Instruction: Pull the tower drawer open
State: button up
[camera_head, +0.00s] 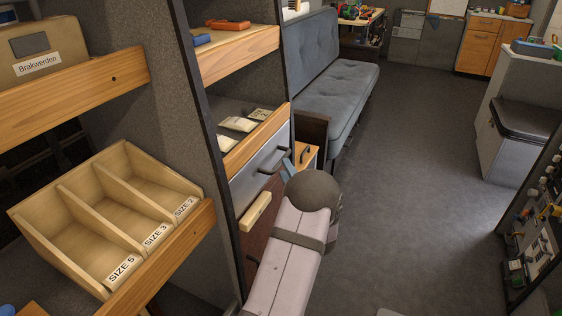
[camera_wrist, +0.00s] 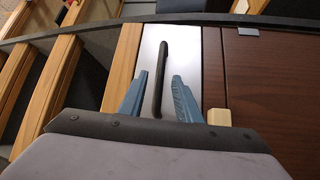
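The tower drawer has a pale grey front (camera_head: 246,182) with a dark bar handle (camera_head: 275,160), and it sits flush in the wooden tower. In the wrist view the pale front (camera_wrist: 185,50) looks shut, and the dark handle (camera_wrist: 162,58) runs lengthwise between my fingers. My gripper (camera_wrist: 159,76) is open, with one blue finger on each side of the handle and a visible gap on both sides. In the head view my gripper (camera_head: 291,163) is beside the handle, partly hidden by my wrist.
Below the drawer is a dark brown front with a cream handle (camera_head: 257,212). Packets (camera_head: 236,124) lie on the shelf above. A sorting box (camera_head: 110,210) stands on the left shelf. The floor (camera_head: 410,190) to the right is clear.

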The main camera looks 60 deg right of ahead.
jog(key=shift+x, duration=2.8)
jog(key=shift+c, duration=0.4)
grip_shut()
